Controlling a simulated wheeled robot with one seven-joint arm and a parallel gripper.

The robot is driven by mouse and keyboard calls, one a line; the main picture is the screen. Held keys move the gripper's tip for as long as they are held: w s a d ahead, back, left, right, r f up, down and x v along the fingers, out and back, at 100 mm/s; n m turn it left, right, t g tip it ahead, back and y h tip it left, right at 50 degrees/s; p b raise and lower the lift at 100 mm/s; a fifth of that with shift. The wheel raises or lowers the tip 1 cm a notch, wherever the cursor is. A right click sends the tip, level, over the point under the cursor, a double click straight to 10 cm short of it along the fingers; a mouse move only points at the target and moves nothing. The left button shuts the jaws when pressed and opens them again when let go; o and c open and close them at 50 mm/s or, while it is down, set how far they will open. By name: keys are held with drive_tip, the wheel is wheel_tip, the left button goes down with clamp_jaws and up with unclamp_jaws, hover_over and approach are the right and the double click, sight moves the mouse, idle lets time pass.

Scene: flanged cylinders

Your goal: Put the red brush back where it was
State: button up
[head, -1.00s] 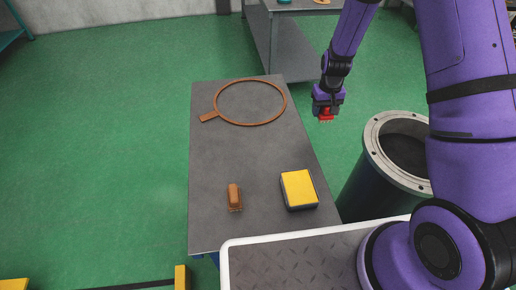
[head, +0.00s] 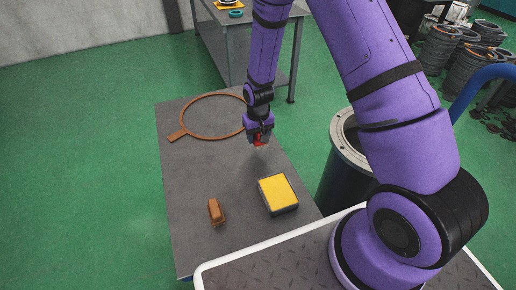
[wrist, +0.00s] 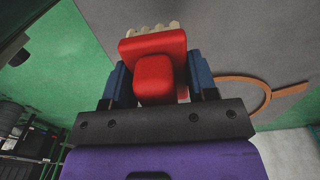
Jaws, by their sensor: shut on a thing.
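The red brush (wrist: 153,70) is between the fingers of my gripper (wrist: 160,85) in the wrist view, with pale bristles showing past its red block. In the head view my gripper (head: 259,140) is shut on the red brush (head: 259,143) and holds it above the right side of the grey table (head: 190,240). How high it hangs above the table is hard to tell.
A brown ring gasket with a tab (head: 176,136) lies at the table's far end. A brown brush (head: 215,212) and a yellow-topped box (head: 278,192) lie at the near end. A flanged cylinder (head: 338,135) stands right of the table. The table's middle is clear.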

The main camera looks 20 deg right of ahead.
sight(258, 153)
drive_tip(key=shift+f, duration=3)
drive_tip(key=shift+f, duration=0.1)
drive_tip(key=o, duration=1.1)
wheel_tip(258, 153, up, 12)
drive_tip(key=shift+s+r, duration=0.1)
drive_tip(key=shift+r, duration=0.1)
